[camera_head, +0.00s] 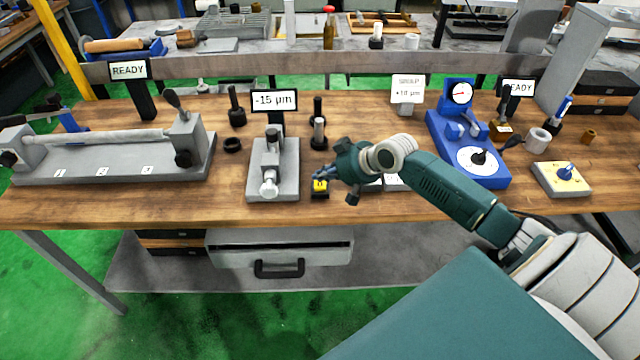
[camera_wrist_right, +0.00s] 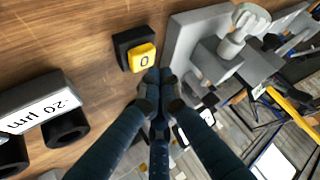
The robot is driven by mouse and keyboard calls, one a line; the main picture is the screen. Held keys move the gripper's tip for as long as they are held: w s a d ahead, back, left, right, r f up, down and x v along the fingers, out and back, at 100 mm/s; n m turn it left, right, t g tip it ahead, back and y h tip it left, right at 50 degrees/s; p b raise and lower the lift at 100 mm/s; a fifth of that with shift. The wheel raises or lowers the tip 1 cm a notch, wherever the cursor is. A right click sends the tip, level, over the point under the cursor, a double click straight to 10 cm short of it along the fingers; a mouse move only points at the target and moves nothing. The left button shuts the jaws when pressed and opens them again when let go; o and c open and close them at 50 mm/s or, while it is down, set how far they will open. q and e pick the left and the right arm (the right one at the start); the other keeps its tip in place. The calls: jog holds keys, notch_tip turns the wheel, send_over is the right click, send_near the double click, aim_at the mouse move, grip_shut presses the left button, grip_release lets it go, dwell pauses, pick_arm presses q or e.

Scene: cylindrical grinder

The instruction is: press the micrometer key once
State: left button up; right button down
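The micrometer key is a yellow button marked 0 on a small black base (camera_head: 320,194), standing on the bench right of the grey micrometer stand (camera_head: 286,182). The display (camera_head: 274,101) above the stand reads -15 µm. My right gripper (camera_head: 317,175) is just above and behind the key in the head view. In the right wrist view the key (camera_wrist_right: 142,57) is uncovered. There my right fingertips (camera_wrist_right: 156,76) are close together and empty, beside the key's near edge; I cannot tell whether they touch it. My left gripper is not in view.
A long grey bench fixture (camera_head: 110,160) stands at the left. A blue dial gauge stand (camera_head: 470,155) and a cream block (camera_head: 561,178) stand at the right. Dark posts (camera_head: 318,125) stand behind the key.

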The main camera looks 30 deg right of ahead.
aim_at(322, 185)
jog(key=shift+f, duration=0.15)
dwell(0.7)
jog(key=shift+f, duration=0.25)
jog(key=shift+f, duration=0.55)
dwell(0.8)
jog(key=shift+r+p, duration=0.85)
jog(key=shift+r, duration=0.1)
notch_tip(322, 185, up, 5)
jog(key=p, duration=0.5)
jog(key=shift+r, duration=0.1)
